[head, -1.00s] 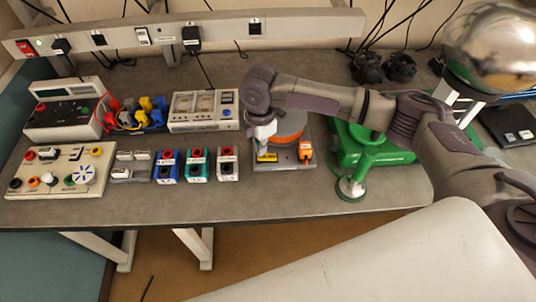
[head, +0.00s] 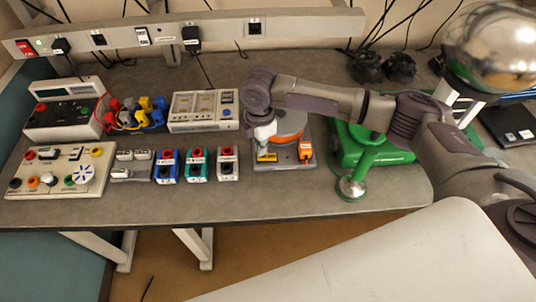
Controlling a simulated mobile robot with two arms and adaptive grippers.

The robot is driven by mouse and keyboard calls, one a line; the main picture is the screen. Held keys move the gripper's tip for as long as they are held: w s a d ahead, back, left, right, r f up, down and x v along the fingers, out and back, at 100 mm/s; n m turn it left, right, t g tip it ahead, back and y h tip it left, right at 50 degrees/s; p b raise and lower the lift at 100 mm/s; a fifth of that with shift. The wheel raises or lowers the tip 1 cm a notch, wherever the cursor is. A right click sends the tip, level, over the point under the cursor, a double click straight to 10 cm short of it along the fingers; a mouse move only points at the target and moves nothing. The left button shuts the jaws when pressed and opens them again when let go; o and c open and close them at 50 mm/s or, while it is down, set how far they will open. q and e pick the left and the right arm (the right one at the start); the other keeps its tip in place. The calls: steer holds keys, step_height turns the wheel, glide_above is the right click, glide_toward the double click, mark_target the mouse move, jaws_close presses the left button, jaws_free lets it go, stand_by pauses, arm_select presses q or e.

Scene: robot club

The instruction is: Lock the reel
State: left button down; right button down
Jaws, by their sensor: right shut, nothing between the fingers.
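The reel (head: 290,123) is an orange disc on a grey base plate (head: 285,166) at the middle of the bench. An orange block (head: 305,150) stands on the plate's right front part, and a yellow piece (head: 267,157) lies at its left front. My right arm reaches over from the right, and its gripper (head: 264,141) points down at the reel's left side, just behind the yellow piece. It is shut and empty. The wrist hides the reel's left part; whether the fingers touch anything cannot be told. My left gripper is out of view.
A green stand (head: 362,160) is close on the right of the reel. A white instrument (head: 203,110) and several small socket boxes, one white (head: 228,163), are on the left. The front strip of the bench (head: 230,205) is clear.

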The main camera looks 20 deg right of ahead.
steer(key=shift+f+b, duration=0.35)
steer(key=shift+f, duration=0.7)
stand_by(0.4)
step_height(320, 180, up, 7)
steer(key=p, duration=0.8)
steer(key=shift+r, duration=0.1)
stand_by(0.3)
